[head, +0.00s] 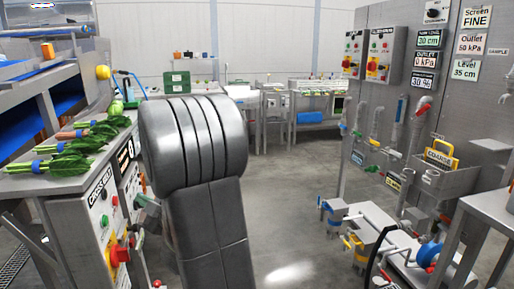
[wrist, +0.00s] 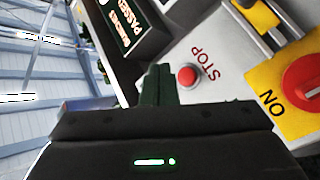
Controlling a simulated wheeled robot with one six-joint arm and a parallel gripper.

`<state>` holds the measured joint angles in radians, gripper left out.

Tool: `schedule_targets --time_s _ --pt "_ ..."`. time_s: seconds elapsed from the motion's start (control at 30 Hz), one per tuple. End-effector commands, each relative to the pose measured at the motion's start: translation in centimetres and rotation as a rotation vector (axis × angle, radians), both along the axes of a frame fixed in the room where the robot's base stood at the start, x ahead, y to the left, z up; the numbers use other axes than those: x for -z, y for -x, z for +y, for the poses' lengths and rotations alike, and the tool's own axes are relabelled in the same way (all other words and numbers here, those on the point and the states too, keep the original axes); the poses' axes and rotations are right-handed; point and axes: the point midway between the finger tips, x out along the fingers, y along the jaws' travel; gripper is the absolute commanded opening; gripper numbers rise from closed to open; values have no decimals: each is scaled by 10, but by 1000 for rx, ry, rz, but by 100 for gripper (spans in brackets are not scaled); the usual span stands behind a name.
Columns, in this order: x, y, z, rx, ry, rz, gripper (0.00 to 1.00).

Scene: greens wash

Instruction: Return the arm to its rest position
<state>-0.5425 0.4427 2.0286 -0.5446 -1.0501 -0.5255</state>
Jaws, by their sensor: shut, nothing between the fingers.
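My arm's large grey links fill the middle of the head view and hide what lies behind them. My gripper (wrist: 160,86) shows in the wrist view as dark fingers closed together, with nothing between them. It is in front of a grey control panel (wrist: 225,30). A red STOP button (wrist: 187,76) appears just right of the fingertips. I cannot tell from the picture whether the fingers touch the panel.
The panel's red rotary switch (wrist: 306,84) sits on a yellow plate at right. A bench with bunches of greens (head: 60,163) stands left of my arm. At right are a pipe wall (head: 440,100) and floor-level valves (head: 365,232). The floor (head: 290,205) between is clear.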

Motion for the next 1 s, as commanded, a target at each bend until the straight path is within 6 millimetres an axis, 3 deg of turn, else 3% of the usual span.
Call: schedule_targets --time_s 0.2,0.37,0.5,0.93,1.0 --pt "4 0 -1 2 0 -5 0" --pt "1 -5 -21 6 1 -2 0" --pt "-2 1 1 -3 1 -1 0" --pt "-5 0 0 1 1 2 0" --pt "2 -3 -10 6 0 -1 0"
